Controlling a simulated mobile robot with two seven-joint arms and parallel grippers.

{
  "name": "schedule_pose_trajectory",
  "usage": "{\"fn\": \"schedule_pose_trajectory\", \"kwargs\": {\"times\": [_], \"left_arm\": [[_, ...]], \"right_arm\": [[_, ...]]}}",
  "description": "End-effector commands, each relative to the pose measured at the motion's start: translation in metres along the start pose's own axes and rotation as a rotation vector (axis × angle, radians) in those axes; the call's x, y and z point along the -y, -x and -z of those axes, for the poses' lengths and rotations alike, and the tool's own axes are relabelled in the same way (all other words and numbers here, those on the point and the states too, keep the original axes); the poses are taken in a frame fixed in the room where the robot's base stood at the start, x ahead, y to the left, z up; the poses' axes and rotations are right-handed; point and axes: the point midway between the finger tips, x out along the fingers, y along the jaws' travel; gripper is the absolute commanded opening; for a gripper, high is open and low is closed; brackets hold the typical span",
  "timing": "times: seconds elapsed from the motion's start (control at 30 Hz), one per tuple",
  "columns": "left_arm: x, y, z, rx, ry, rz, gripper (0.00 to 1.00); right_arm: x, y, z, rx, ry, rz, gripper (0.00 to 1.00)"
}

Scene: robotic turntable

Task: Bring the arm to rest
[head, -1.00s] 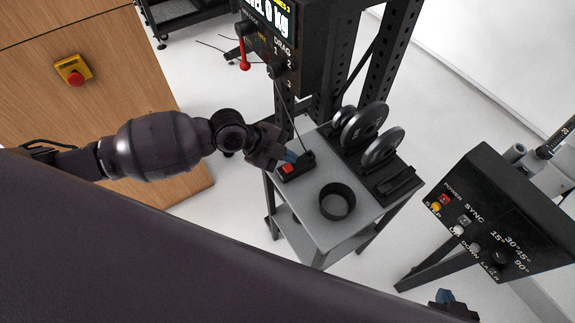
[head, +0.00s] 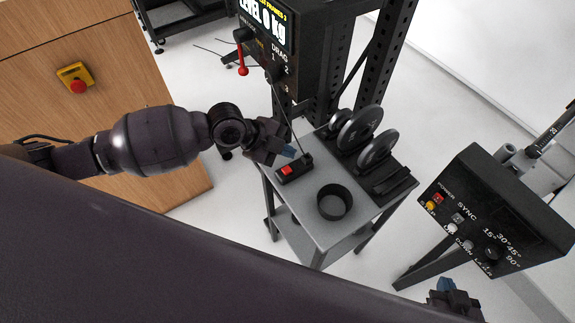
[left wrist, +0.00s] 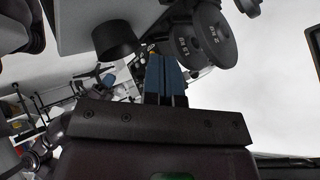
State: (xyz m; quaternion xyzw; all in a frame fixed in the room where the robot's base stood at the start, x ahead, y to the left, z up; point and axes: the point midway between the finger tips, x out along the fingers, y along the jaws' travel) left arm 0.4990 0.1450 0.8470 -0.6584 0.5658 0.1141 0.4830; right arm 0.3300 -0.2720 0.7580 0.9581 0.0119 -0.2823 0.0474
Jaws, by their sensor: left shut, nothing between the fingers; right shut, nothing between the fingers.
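My left arm comes in from the left in the head view. My left gripper (head: 289,151) is shut and empty, just to the left of and apparently above a black box with a red button (head: 287,170) on the grey cart. In the left wrist view its blue fingertips (left wrist: 166,77) are pressed together with nothing between them. My right gripper (head: 446,285) shows only in part at the bottom edge of the head view, its blue tips together.
The grey cart (head: 314,227) carries a black ring (head: 334,202) and several weight plates (head: 360,129). A black post with a display (head: 268,25) stands behind it. A control panel (head: 490,225) stands at right. A wooden cabinet (head: 110,100) with an emergency button (head: 76,77) is at left.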

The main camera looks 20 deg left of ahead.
Motion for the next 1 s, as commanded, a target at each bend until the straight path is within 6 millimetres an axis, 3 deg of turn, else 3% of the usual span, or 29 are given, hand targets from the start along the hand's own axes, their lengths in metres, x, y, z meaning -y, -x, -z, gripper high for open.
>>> {"fn": "schedule_pose_trajectory", "kwargs": {"times": [0.3, 0.47, 0.57, 0.8, 1.0], "left_arm": [[0.000, 0.000, 0.000, 0.000, 0.009, 0.000, 0.00], [0.004, 0.000, 0.000, -0.001, 0.113, 0.025, 0.00], [0.015, 0.002, -0.002, 0.013, 0.184, 0.083, 0.00], [0.061, 0.013, 0.007, -0.021, 0.341, 0.316, 0.00], [0.063, 0.019, 0.007, -0.089, 0.543, 0.508, 0.00]], "right_arm": [[0.000, 0.001, -0.002, 0.003, 0.000, -0.001, 0.00], [0.000, 0.000, 0.003, -0.006, 0.001, 0.000, 0.00], [0.000, -0.001, 0.007, -0.016, 0.003, 0.001, 0.00], [-0.001, -0.004, 0.009, -0.024, 0.007, 0.003, 0.00], [-0.001, -0.004, -0.001, -0.005, 0.008, 0.002, 0.00]]}}
